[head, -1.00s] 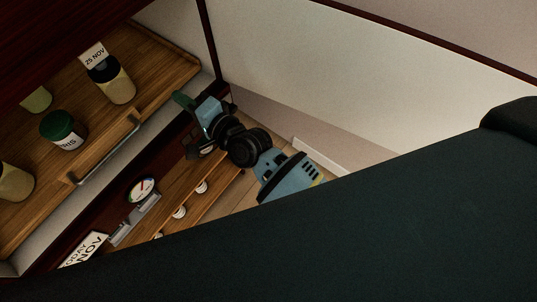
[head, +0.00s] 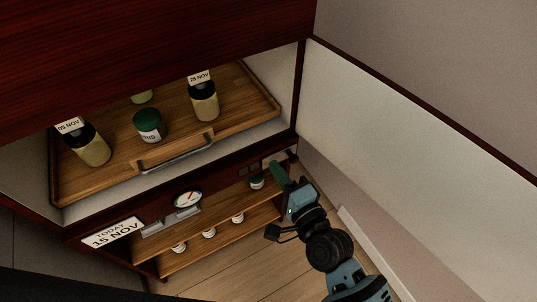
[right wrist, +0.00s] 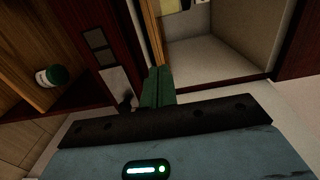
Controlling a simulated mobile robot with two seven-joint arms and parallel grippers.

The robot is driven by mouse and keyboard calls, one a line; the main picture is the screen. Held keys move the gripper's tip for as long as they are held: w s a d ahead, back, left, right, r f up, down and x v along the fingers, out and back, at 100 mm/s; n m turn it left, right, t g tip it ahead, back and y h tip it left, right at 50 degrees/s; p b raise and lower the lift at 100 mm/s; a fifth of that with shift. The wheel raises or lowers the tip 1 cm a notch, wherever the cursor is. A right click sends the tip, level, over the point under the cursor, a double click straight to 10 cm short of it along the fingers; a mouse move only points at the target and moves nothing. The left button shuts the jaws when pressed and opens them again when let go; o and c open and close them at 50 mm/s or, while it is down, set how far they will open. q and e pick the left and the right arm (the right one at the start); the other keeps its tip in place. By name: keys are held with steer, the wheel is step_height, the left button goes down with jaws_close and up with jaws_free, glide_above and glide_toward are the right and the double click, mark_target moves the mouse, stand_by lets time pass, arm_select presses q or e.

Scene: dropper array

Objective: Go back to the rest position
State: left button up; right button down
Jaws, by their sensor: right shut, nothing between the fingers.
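My right gripper (head: 281,174) is in the lower right of the head view, its green fingers together and empty. It is at the right end of the cabinet front, close to a small green-capped bottle (head: 257,182) on the shelf below. In the right wrist view the closed green fingers (right wrist: 157,86) point toward the cabinet's dark red frame, and the green-capped bottle (right wrist: 51,76) lies to their left. I cannot tell whether the fingers touch the frame. My left gripper is not in view.
A wooden tray (head: 237,139) with a handle holds several bottles. Below are a dial (head: 187,199), a date sign (head: 112,233) and a shelf (head: 222,238) with small bottles. An open white door panel (head: 420,140) stands right. Floor (head: 250,281) is clear.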

steer(key=v, duration=0.2)
steer(key=shift+s+d, duration=0.2)
steer(key=shift+s, duration=0.05)
